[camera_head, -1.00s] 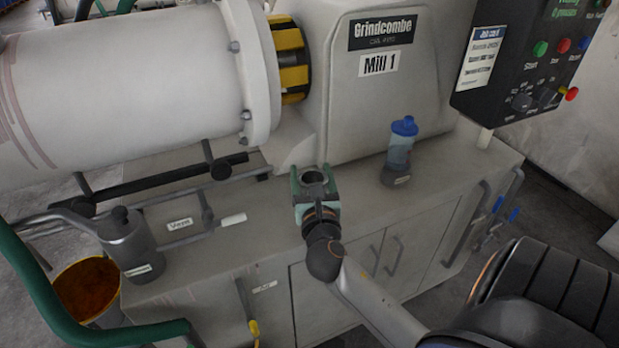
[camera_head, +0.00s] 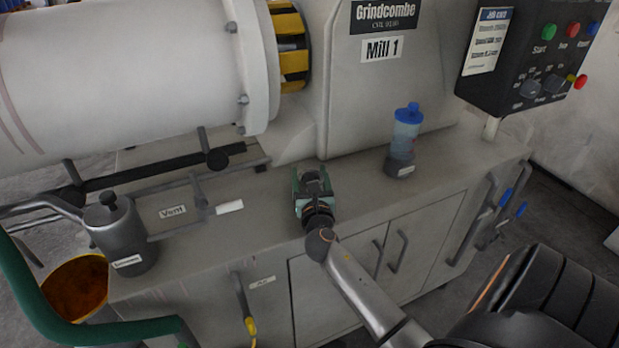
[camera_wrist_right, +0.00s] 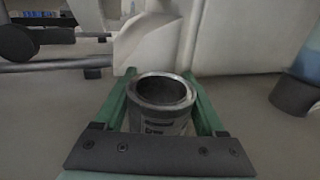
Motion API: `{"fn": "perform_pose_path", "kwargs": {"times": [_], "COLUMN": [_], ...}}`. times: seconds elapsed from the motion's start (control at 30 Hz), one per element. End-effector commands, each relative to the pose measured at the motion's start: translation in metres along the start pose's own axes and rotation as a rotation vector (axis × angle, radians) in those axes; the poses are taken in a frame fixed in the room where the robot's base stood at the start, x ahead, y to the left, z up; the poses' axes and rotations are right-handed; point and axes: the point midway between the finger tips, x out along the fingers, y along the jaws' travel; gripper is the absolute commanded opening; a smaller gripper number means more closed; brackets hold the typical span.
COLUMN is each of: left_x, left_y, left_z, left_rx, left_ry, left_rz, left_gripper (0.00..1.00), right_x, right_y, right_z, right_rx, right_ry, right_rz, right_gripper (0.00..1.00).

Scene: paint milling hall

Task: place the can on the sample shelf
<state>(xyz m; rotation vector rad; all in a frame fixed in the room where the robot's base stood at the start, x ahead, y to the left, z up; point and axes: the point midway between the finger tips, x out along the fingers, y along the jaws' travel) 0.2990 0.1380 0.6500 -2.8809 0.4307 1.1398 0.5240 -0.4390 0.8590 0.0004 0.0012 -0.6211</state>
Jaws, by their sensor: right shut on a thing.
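My right gripper (camera_head: 311,180) is over the bench top in front of the mill, its green fingers pointing away from me. In the right wrist view (camera_wrist_right: 162,100) the fingers are shut on a small grey metal can (camera_wrist_right: 162,116) with an open, dark top and a printed label. The can is upright between the fingers. Its lower part is hidden by the gripper, so I cannot tell whether it touches the bench. I cannot make out a sample shelf in these views. My left gripper is not in view.
A blue-capped bottle (camera_head: 404,140) stands right of the gripper on the bench (camera_head: 262,222). A grey lidded pot (camera_head: 122,237) stands at the left end, near a pipe lever with a white grip (camera_head: 229,207).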

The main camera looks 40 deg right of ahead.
Motion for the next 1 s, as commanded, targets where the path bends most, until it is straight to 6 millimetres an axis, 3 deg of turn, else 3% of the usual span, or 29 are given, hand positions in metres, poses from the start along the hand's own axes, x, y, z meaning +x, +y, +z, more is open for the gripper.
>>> {"fn": "perform_pose_path", "kwargs": {"times": [0.23, 0.27, 0.5, 0.83, 1.0], "left_x": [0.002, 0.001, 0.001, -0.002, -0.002], "left_y": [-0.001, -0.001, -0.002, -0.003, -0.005], "left_z": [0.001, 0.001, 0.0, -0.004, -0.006], "left_rx": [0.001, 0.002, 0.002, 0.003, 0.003], "left_ry": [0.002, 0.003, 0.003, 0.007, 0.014], "left_rz": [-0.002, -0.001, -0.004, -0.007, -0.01], "left_gripper": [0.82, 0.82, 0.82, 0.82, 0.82], "right_x": [0.0, 0.0, 0.0, -0.001, -0.028], "right_y": [0.0, 0.0, 0.0, 0.0, 0.0], "right_z": [-0.003, -0.003, -0.002, 0.004, 0.001], "right_rx": [0.0, 0.0, 0.0, 0.0, 0.0], "right_ry": [0.0, 0.0, 0.0, 0.0, 0.002], "right_rz": [0.0, 0.0, 0.0, 0.0, 0.002], "right_gripper": [0.09, 0.73, 1.0, 1.0, 1.0]}}
